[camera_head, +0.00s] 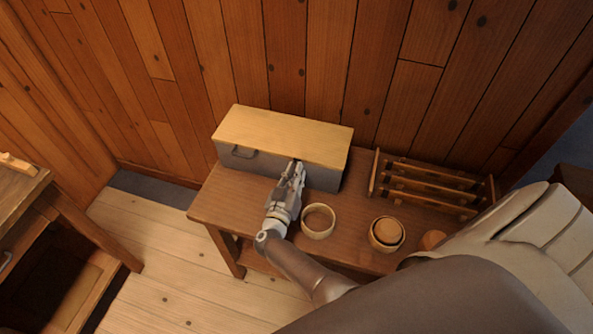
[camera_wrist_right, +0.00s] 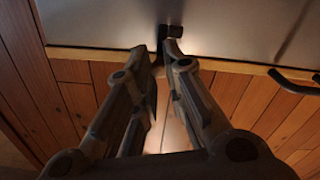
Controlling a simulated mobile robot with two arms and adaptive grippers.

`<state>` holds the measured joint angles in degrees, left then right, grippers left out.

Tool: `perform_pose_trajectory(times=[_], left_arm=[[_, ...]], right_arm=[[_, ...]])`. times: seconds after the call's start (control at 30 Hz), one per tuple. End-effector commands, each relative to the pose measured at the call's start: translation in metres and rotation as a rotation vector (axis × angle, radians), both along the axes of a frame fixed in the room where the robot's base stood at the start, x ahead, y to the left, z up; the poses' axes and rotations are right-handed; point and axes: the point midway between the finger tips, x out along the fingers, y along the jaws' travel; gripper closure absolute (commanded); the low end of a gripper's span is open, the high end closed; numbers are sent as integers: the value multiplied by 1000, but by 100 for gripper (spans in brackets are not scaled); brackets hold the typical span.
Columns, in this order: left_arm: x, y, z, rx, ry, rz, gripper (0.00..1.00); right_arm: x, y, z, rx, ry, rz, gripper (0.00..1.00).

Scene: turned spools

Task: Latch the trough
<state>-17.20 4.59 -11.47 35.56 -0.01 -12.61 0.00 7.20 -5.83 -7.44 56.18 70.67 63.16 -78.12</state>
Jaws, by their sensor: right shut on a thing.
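The trough (camera_head: 260,163) is a long grey box with a pale wooden lid (camera_head: 283,130) on the table against the plank wall. The lid lies flat and looks shut. A dark handle (camera_head: 243,153) is on its front at the left. My right gripper (camera_head: 298,167) is at the trough's front, right of the middle, just below the lid's edge. In the right wrist view its fingertips (camera_wrist_right: 164,50) are shut on a small dark latch (camera_wrist_right: 175,33). The fingers hide part of the latch, so I cannot tell whether it is fastened. My left gripper is not in view.
The trough stands on a brown wooden table (camera_head: 215,205). Round wooden bowls (camera_head: 386,234) and a slatted rack (camera_head: 430,186) are further right. Another wooden bench (camera_head: 25,195) stands at the left.

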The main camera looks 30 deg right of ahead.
Motion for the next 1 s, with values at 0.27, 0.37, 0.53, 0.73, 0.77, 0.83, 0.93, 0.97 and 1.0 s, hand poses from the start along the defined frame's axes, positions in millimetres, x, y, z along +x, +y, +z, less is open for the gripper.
perform_pose_trajectory(times=[0.27,0.37,0.53,0.73,0.77,0.83,0.93,0.97,1.0], left_arm=[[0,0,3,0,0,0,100],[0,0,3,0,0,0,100],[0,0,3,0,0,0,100],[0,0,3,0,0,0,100],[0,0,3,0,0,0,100],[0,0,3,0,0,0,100],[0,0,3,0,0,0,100],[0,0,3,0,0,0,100],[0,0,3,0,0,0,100]], right_arm=[[2,1,3,-22,18,1,100],[3,1,3,-23,18,1,100],[3,1,4,-23,17,1,100],[3,1,3,-23,17,1,67],[3,1,3,-22,18,1,64],[2,1,2,-21,19,1,63],[2,1,2,-20,19,1,63],[2,1,2,-20,19,1,63],[2,1,2,-20,19,1,63]])
